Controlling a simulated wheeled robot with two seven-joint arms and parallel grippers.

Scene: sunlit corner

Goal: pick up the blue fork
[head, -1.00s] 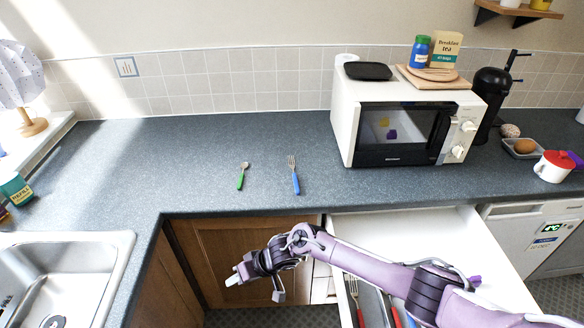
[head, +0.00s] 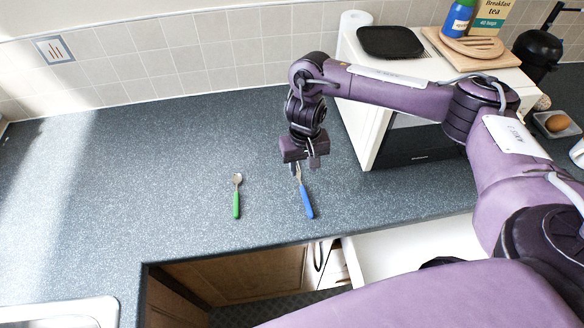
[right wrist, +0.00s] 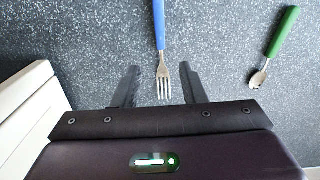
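The blue fork (head: 306,198) lies on the grey counter, its blue handle toward the front edge and its metal tines toward the wall. My right gripper (head: 298,167) is over the tine end of the fork, pointing down. In the right wrist view the gripper (right wrist: 160,86) is open, with the fork's tines (right wrist: 163,80) between its two fingers and the blue handle (right wrist: 159,22) beyond them. I see a gap on each side of the tines. My left gripper is not in view.
A green-handled spoon (head: 237,198) lies left of the fork. The white microwave (head: 372,108) stands to the right, close to my right arm. An open white drawer (head: 400,243) is below the counter's front edge. The counter (head: 130,180) to the left is clear.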

